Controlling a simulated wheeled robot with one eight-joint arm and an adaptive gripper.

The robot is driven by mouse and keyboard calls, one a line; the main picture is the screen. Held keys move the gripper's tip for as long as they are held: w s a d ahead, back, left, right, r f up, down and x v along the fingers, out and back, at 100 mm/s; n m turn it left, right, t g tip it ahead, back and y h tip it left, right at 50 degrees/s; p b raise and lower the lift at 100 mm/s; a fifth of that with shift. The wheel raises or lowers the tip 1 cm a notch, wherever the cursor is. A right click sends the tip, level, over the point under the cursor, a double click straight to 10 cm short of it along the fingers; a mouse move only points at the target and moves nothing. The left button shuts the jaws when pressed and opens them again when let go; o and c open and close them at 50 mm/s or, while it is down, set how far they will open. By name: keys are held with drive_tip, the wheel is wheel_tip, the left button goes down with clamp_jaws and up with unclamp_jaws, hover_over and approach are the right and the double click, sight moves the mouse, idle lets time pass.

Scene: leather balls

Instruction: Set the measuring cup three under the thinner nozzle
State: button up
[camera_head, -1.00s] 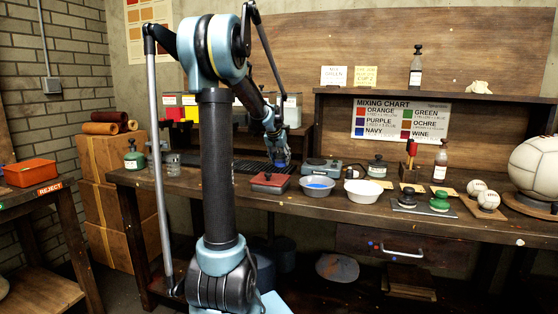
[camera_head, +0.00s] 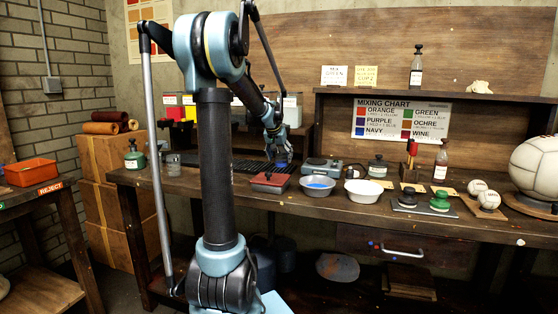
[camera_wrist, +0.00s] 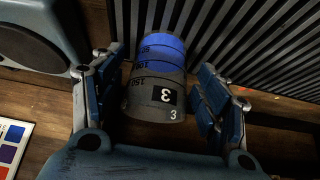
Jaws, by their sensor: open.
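The measuring cup three (camera_wrist: 156,85), a grey cup marked 3 with a blue band of colour at its far end, shows between the fingers in the wrist view. In the head view the cup (camera_head: 284,156) shows as a small blue shape just below my gripper (camera_head: 275,132), at the right end of the slatted grille. My gripper (camera_wrist: 160,95) is open, with a blue-padded finger on each side of the cup and visible gaps. I cannot make out the nozzles; my arm hides part of the dispenser row.
The dark grille (camera_wrist: 235,45) lies beside the cup. Coloured dispenser boxes (camera_head: 178,113) stand behind it. Close by on the bench are a red-lidded box (camera_head: 270,182), a bowl of blue (camera_head: 317,186), a white bowl (camera_head: 363,190) and a scale (camera_head: 323,167).

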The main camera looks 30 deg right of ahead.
drive_tip(key=v, duration=1.1)
drive_tip(key=s+a+f+n+y, duration=0.1)
drive_tip(key=s+a+f, duration=0.1)
drive_tip(key=a, duration=0.6)
drive_tip(key=s+a+f+n+y, duration=0.1)
drive_tip(key=s+a+f+n, duration=0.1)
drive_tip(key=a, duration=0.6)
drive_tip(key=s+a+f+n, duration=0.1)
drive_tip(key=s+a+f, duration=0.3)
drive_tip(key=a, duration=0.4)
drive_tip(key=shift+s+a+f+n+y, duration=0.1)
drive_tip(key=shift+f+n+y, duration=0.1)
drive_tip(key=shift+f, duration=0.15)
drive_tip(key=shift+s+a+f+n+y, duration=0.1)
drive_tip(key=shift+f+y, duration=0.1)
drive_tip(key=shift+f, duration=0.2)
drive_tip(key=s+a+f+n+g+y, duration=0.2)
drive_tip(key=s+a+f+n, duration=0.3)
drive_tip(key=s+a+f, duration=1.1)
drive_tip(key=s+f, duration=0.1)
drive_tip(key=s, duration=0.1)
drive_tip(key=shift+s+n, duration=0.3)
drive_tip(key=shift+s, duration=0.05)
drive_tip(key=shift+d+f, duration=0.1)
drive_tip(key=shift+f, duration=0.05)
